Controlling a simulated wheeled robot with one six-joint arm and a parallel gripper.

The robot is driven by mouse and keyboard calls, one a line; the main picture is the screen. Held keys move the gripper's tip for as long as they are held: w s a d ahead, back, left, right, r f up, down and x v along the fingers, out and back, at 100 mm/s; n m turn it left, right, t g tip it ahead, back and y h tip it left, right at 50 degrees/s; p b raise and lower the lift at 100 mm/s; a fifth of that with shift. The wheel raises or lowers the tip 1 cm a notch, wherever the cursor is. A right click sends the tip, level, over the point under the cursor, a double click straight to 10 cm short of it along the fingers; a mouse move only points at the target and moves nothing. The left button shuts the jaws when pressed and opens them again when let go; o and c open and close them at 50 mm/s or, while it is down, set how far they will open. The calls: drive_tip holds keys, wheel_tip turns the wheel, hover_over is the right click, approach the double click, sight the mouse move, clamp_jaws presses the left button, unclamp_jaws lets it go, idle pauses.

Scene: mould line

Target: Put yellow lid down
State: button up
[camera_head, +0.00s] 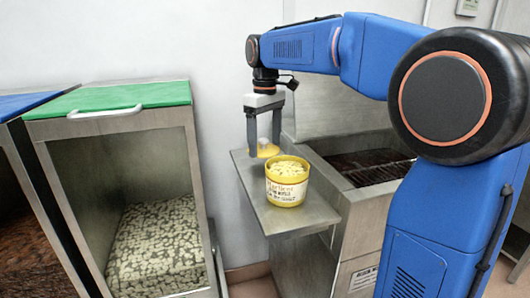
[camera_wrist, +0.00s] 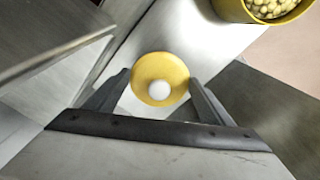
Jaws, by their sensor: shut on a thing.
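The yellow lid (camera_head: 264,151) with a pale round knob is between the fingers of my gripper (camera_head: 264,144), over the back end of the metal side shelf (camera_head: 290,219). My gripper is shut on the lid. In the wrist view the lid (camera_wrist: 172,69) sits between the two fingertips (camera_wrist: 160,80), its white knob facing the camera. I cannot tell whether the lid touches the shelf. A yellow tub (camera_head: 287,194) with a printed label stands upright and open on the shelf, in front of the lid, full of pale pieces. Part of it shows in the wrist view (camera_wrist: 233,10).
The shelf is fixed to a metal unit with a dark grate (camera_head: 365,165) on its right. A metal bin (camera_head: 55,160) with a green lid (camera_head: 124,97) and pale pieces inside stands at the left. Bare shelf lies in front of the tub.

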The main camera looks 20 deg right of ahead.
sight(265, 149)
drive_tip(key=shift+f, duration=1.7)
drive_tip(key=shift+f, duration=0.1)
drive_tip(key=o, duration=1)
wheel_tip(265, 149, up, 12)
drive_tip(key=shift+r, duration=0.1)
